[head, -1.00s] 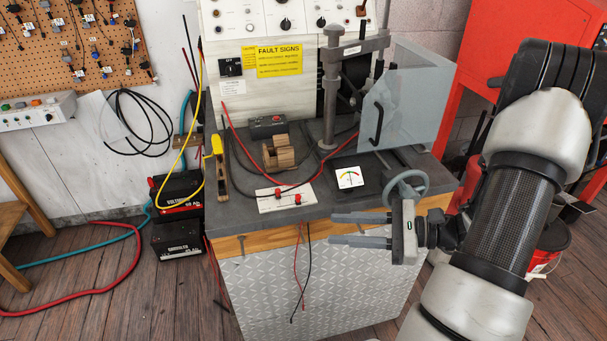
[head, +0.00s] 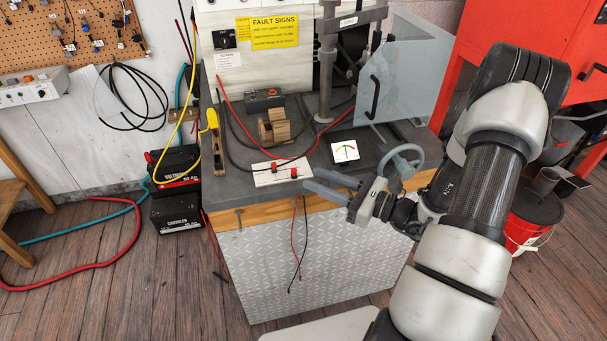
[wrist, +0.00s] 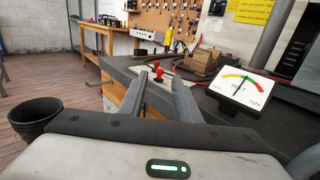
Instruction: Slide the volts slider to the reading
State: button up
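A white slider panel (head: 281,171) with two red knobs lies on the bench top near its front edge. The right red knob (head: 293,173) sits near the panel's right side and the left red knob (head: 273,166) is further back. In the wrist view a red knob (wrist: 158,73) shows between the fingertips, some way beyond them. Which slider is for volts cannot be read. A white dial meter (head: 345,151) with coloured bands stands right of the panel; it also shows in the wrist view (wrist: 241,91). My gripper (head: 318,183) is open and empty, right of the panel at the bench's front edge.
A handwheel (head: 403,161) and a clear guard (head: 402,88) stand at the bench's right. A wooden block (head: 276,128) and a yellow-handled tool (head: 215,140) lie behind and left of the panel. Red and black leads hang down the bench front.

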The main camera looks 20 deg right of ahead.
aim_at(303, 174)
jog(key=x, duration=0.5)
grip_shut()
